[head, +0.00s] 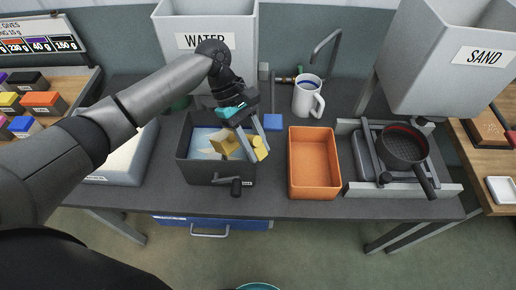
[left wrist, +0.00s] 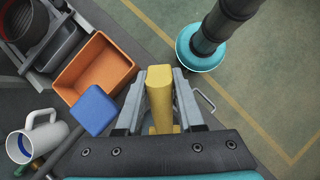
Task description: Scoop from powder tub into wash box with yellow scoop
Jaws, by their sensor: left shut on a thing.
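My left gripper (head: 257,152) is shut on the yellow scoop (head: 262,148). In the left wrist view the scoop's yellow handle (left wrist: 160,98) stands between the two fingers. In the head view the gripper and scoop are over the right part of the dark grey wash box (head: 203,175). The box has a pale blue and whitish inside and a dark crank on its front. Whether the scoop bowl holds powder cannot be told. A pale tub (head: 120,165) with cream contents, apparently the powder tub, stands to the left, partly hidden by my arm. My right gripper is out of view.
An orange bin (head: 314,165) stands close right of the wash box. Behind are a blue square-headed tool (head: 273,122) and a white mug (head: 308,97). A dark pan (head: 404,147) sits at the right. WATER (head: 208,60) and SAND (head: 450,60) hoppers stand behind.

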